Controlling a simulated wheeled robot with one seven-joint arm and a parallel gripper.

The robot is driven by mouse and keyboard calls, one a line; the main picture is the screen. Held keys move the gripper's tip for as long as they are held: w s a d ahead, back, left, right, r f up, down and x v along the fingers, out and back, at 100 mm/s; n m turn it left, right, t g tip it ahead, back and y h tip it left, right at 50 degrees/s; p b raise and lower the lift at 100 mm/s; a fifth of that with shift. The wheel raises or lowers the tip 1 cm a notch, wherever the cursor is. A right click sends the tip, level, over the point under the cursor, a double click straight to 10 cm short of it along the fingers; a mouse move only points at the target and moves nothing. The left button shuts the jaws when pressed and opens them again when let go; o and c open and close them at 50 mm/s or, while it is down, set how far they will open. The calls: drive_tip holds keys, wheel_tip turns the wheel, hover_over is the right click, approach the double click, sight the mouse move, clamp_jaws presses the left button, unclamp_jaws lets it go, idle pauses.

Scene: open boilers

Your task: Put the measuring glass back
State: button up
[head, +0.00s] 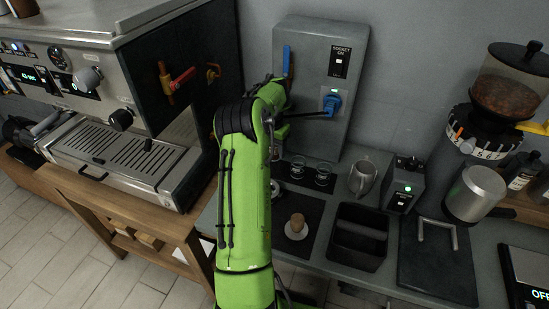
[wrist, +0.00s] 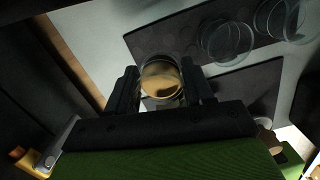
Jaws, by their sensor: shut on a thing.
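My gripper (wrist: 162,90) is shut on a measuring glass (wrist: 160,72), seen from above between the two dark fingers in the wrist view. The glass is round and clear, with a golden-brown tone inside. It is over the pale counter beside a dark mat (wrist: 205,36). Two clear glasses (wrist: 228,40) stand on that mat at the upper right. In the head view the glasses (head: 323,175) stand on the mat (head: 308,186) right of my arm. My arm hides most of the gripper and the held glass there.
A knock box (head: 358,238) and a dark mat with a tamper (head: 297,226) are in front. The espresso machine (head: 120,110) is at left.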

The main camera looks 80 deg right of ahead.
sight(274, 167)
drive_tip(key=f, duration=0.2)
drive_tip(key=f+b, duration=0.1)
drive_tip(key=f, duration=0.2)
drive_tip(key=shift+d+f, duration=0.2)
drive_tip(key=shift+f, duration=0.05)
drive_tip(key=shift+f+b, duration=0.15)
drive_tip(key=shift+b, duration=0.15)
drive_tip(key=o, duration=1.2)
drive_tip(key=r+p, duration=0.1)
drive_tip(key=r, duration=0.3)
drive_tip(key=a+r+p, duration=0.1)
drive_tip(key=r, duration=0.3)
drive_tip(key=r+p, duration=0.1)
drive_tip(key=r, duration=0.3)
drive_tip(key=shift+w+a+r, duration=0.2)
drive_tip(key=shift+w+a, duration=0.05)
drive_tip(key=shift+f, duration=0.15)
